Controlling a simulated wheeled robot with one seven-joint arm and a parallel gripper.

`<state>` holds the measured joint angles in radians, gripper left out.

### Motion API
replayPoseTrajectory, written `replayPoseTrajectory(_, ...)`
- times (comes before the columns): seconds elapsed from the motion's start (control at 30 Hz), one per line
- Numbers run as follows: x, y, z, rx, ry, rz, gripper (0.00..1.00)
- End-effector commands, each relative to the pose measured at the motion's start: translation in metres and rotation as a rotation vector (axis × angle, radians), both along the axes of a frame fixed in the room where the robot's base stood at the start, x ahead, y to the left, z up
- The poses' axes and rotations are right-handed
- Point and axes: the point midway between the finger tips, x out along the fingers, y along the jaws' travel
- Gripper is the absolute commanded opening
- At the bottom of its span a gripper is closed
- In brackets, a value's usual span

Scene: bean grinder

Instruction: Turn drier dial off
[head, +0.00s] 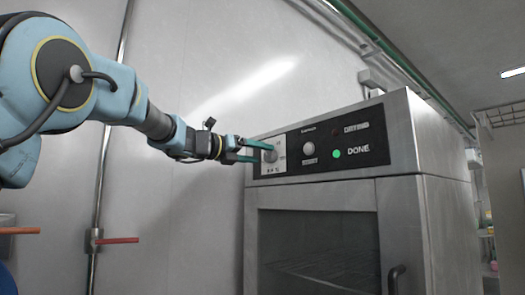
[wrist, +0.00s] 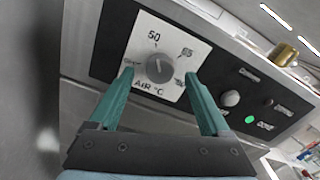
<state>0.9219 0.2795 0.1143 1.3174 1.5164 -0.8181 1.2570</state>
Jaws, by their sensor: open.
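The drier (head: 345,170) is a metal cabinet with a dark control panel on its upper front. Its dial (head: 270,156) is a round grey knob on a white label, and it also shows in the wrist view (wrist: 160,68), where the label reads 50, 65 and AIR °C. My gripper (head: 262,151) is at the dial with its two teal fingers open. In the wrist view my gripper (wrist: 160,76) has one fingertip on each side of the dial. I cannot tell whether the fingers touch the knob. A green DONE light (head: 336,154) is lit beside the dial.
A second round knob (head: 309,148) sits right of the dial. The drier door has a dark window (head: 318,245) and a handle (head: 396,278). A pipe with a red lever (head: 117,240) runs up the wall at left. A yellowish object (wrist: 284,54) rests on top of the drier.

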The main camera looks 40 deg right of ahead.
Motion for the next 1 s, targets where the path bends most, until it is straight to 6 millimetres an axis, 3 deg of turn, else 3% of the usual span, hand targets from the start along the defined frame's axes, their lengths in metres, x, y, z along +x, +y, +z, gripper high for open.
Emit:
replayPoseTrajectory(0.2,-0.001,-0.020,0.000,0.000,0.001,0.000,0.81)
replayPoseTrajectory(0.53,-0.001,-0.022,0.000,0.000,0.000,0.001,0.80)
replayPoseTrajectory(1.0,-0.001,-0.022,0.000,0.000,0.000,0.001,0.27)
